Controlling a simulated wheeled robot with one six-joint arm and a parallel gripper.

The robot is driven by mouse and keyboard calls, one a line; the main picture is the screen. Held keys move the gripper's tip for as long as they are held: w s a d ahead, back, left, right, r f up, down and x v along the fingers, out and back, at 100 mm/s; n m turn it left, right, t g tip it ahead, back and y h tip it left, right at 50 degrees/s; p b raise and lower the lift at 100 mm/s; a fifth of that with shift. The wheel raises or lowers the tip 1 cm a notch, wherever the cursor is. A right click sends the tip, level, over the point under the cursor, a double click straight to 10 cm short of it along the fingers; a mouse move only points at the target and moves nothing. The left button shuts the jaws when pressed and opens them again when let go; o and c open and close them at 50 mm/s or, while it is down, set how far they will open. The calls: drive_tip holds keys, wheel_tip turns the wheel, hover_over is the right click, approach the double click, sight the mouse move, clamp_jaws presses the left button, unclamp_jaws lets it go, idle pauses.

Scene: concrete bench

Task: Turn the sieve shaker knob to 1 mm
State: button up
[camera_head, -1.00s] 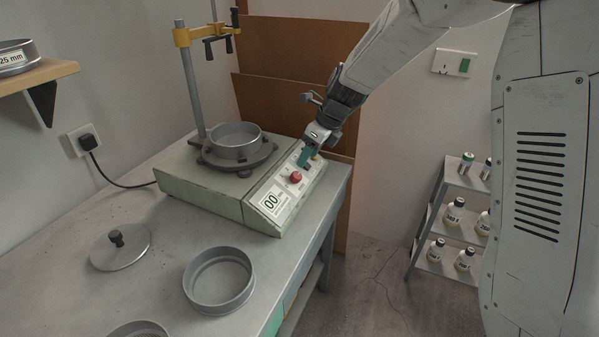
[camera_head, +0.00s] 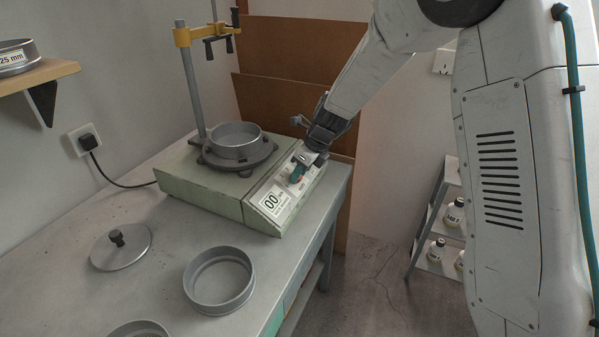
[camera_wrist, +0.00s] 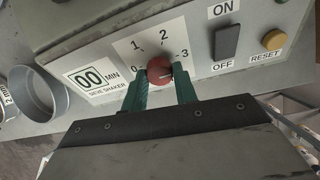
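The red knob (camera_wrist: 159,72) of the sieve shaker (camera_head: 192,190) sits on its sloped front panel, ringed by the marks 0, 1, 2 and 3. A small pale line shows on the knob's right part, towards the 3 side, but its exact heading is hard to read. My gripper (camera_wrist: 161,79) has its two teal fingers on either side of the knob, spread apart; I cannot tell whether they touch it. In the head view my gripper (camera_head: 297,175) is at the panel and mostly hides the knob.
The ON/OFF rocker switch (camera_wrist: 227,42) and yellow RESET button (camera_wrist: 273,40) are right of the knob. The 00 MIN display (camera_wrist: 89,78) is left. A sieve pan (camera_head: 236,141) sits on the shaker; a loose ring (camera_head: 219,303) and lid (camera_head: 121,260) lie on the bench.

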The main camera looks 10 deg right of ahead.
drive_tip(key=shift+n, duration=0.4)
drive_tip(key=n, duration=0.5)
drive_tip(key=shift+t+h, duration=0.3)
drive_tip(key=shift+t, duration=0.1)
drive_tip(key=n+t, duration=0.1)
drive_tip(key=n, duration=0.6)
drive_tip(key=n+t, duration=0.1)
drive_tip(key=n, duration=0.4)
drive_tip(key=shift+n+t+y, duration=0.3)
drive_tip(key=shift+n+y, duration=0.1)
drive_tip(key=shift+n, duration=2)
drive_tip(key=o, duration=1)
drive_tip(key=shift+c, duration=0.2)
drive_tip(key=shift+s, duration=0.1)
drive_tip(key=v, duration=0.7)
drive_tip(key=shift+r, duration=0.35)
